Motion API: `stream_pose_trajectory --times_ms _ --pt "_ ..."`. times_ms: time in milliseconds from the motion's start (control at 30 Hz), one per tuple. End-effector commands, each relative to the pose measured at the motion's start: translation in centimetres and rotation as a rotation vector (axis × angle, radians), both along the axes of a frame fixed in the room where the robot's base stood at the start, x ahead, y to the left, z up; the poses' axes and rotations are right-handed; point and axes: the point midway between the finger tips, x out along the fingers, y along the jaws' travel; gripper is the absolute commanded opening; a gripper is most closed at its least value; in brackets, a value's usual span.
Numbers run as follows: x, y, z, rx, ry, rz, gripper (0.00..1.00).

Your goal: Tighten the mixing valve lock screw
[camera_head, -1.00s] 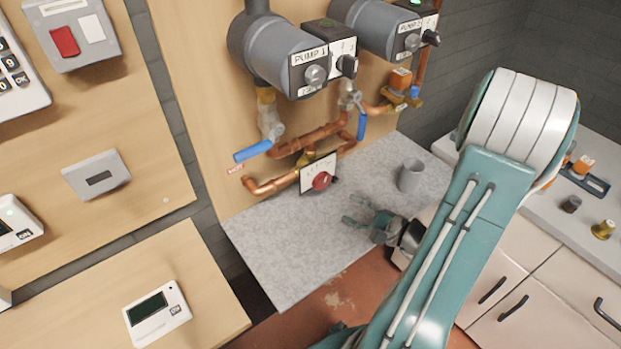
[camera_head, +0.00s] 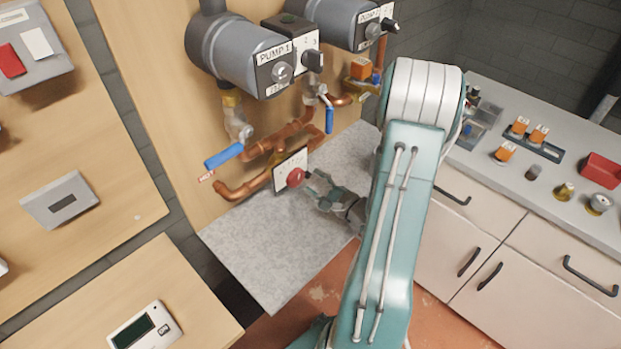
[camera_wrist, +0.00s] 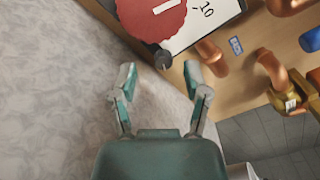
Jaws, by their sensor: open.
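The mixing valve's red knob (camera_head: 295,177) sits on a white scale plate (camera_head: 283,169) at the copper pipes below Pump 1. In the wrist view the red knob (camera_wrist: 150,18) fills the top, with a white mark on it. The dark lock screw (camera_wrist: 160,58) sticks out at the knob's lower edge. My gripper (camera_head: 313,187) is close to the knob, on its right in the head view. In the wrist view my gripper (camera_wrist: 160,79) is open and empty, its fingers apart on either side below the screw. I see no contact with the screw.
Copper pipes (camera_wrist: 210,56) lie to the right of the plate in the wrist view. A blue valve lever (camera_head: 224,156) and another blue lever (camera_head: 329,120) hang above the valve. The grey counter (camera_head: 262,252) is clear in front. Pump 1 (camera_head: 238,55) is above.

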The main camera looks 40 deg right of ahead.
Motion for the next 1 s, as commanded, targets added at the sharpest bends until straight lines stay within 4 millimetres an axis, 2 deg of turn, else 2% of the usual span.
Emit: stream_pose_trajectory --times_ms 200,467,567,600,633,1000 --pt "1.7 0.1 0.0 0.0 0.001 0.001 0.61" --pt "1.8 0.2 0.0 0.0 0.001 -0.001 0.61" --pt "1.8 0.2 0.0 0.0 0.001 -0.001 0.21" --pt "1.8 0.2 0.0 0.0 0.0 0.0 0.03" --pt "1.8 0.2 0.0 0.001 0.0 0.0 0.0" --pt "1.7 0.2 -0.1 0.027 0.006 0.0 0.0"
